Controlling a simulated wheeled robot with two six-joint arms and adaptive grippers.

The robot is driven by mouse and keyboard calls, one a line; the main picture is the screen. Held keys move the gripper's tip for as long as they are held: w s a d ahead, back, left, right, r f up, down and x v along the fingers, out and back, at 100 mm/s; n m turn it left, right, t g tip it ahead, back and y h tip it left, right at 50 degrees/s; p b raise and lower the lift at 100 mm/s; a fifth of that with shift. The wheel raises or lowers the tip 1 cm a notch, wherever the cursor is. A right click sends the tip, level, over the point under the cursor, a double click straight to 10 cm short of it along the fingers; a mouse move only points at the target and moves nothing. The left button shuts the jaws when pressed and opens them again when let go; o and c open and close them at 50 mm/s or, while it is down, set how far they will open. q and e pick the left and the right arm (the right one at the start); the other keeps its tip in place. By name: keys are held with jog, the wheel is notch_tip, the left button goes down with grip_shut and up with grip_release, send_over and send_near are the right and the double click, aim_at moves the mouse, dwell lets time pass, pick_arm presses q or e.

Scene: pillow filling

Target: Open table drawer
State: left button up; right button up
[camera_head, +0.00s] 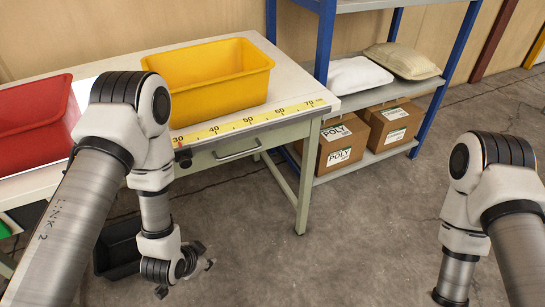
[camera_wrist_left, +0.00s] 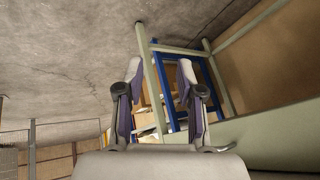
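The table (camera_head: 292,85) has a grey-green front with a drawer (camera_head: 262,142), which looks shut. Its metal bar handle (camera_head: 238,155) is on the drawer front, and what looks like the handle (camera_wrist_left: 217,149) shows low in the left wrist view. My left gripper (camera_head: 186,278) hangs in front of the table, lower than the handle and apart from it. In the left wrist view its fingers (camera_wrist_left: 159,72) are spread with nothing between them. My right arm comes in at the right, away from the table; its gripper is cut off by the bottom edge.
A yellow bin (camera_head: 215,90) and a red bin (camera_head: 30,130) stand on the table. A ruler strip (camera_head: 250,120) runs along its front edge. A dark bin (camera_head: 115,250) is on the floor. A blue-framed shelf (camera_head: 325,40) with pillows and boxes stands right. The floor between my arms is clear.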

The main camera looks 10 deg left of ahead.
pick_arm(q)
jog(key=w+d+f+m+t+b, duration=0.1)
jog(key=w+f+m+t+b, duration=0.3)
jog(key=w, duration=0.6)
jog(key=m+t+h+b, duration=0.3)
jog(key=m+t+b, duration=0.6)
jog(key=m+b, duration=0.2)
send_near(240, 153)
jog(key=x, duration=0.7)
jog(key=b+x, duration=0.1)
jog(key=x, duration=0.1)
jog(key=shift+w+f, duration=0.25)
jog(key=shift+w, duration=0.1)
jog(key=shift+w+r, duration=0.1)
jog(key=shift+w, duration=0.25)
grip_shut()
pick_arm(e)
notch_tip(240, 153, down, 20)
jog(key=shift+s+d, duration=0.15)
jog(key=shift+d, duration=0.05)
